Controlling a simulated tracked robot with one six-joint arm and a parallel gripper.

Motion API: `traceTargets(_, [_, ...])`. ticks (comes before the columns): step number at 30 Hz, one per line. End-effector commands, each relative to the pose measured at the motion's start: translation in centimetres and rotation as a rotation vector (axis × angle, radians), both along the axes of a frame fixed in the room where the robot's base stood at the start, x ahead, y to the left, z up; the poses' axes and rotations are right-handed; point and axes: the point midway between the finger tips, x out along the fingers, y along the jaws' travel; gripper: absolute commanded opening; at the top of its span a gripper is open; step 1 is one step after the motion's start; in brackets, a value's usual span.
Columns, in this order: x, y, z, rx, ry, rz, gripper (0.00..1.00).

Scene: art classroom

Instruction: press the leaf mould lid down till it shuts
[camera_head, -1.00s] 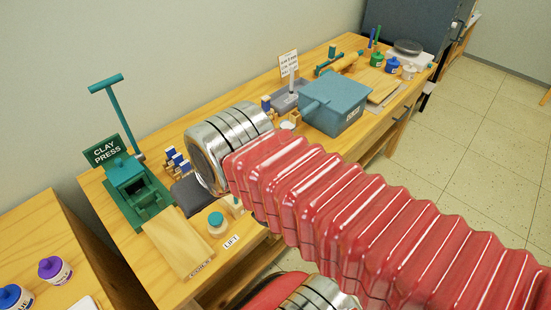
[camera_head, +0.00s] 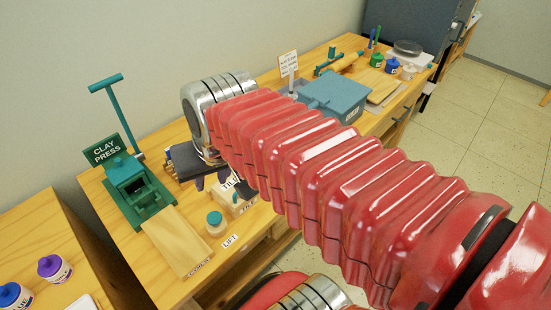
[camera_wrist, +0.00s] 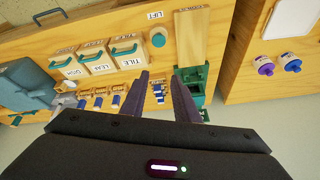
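The leaf mould (camera_wrist: 97,62) is the middle of three pale wooden moulds in a row in the wrist view, with a teal handle on top and a LEAF label. How far its lid is down is too small to tell. My gripper (camera_wrist: 161,78) is open and empty; its two dark fingers lie to the right of the moulds in this view. In the head view my gripper's dark fingers (camera_head: 211,180) show below the metal wrist, and my red arm hides the leaf mould.
The tile mould (camera_wrist: 127,52) and dish mould (camera_wrist: 74,68) flank the leaf mould. A teal-lidded jar (camera_wrist: 158,37) stands beside the tile mould. The green clay press (camera_head: 138,190) and a wooden board (camera_head: 178,240) are at the bench's left.

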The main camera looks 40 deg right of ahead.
Motion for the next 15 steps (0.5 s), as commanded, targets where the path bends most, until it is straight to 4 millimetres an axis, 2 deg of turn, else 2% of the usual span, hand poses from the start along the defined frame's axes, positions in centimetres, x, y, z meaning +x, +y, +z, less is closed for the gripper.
traceTargets(6, [2.4,-5.2,-0.2,0.101,0.061,-0.299,0.28])
traceTargets(15, [4.3,-13.5,-1.4,0.244,0.124,-0.708,0.28])
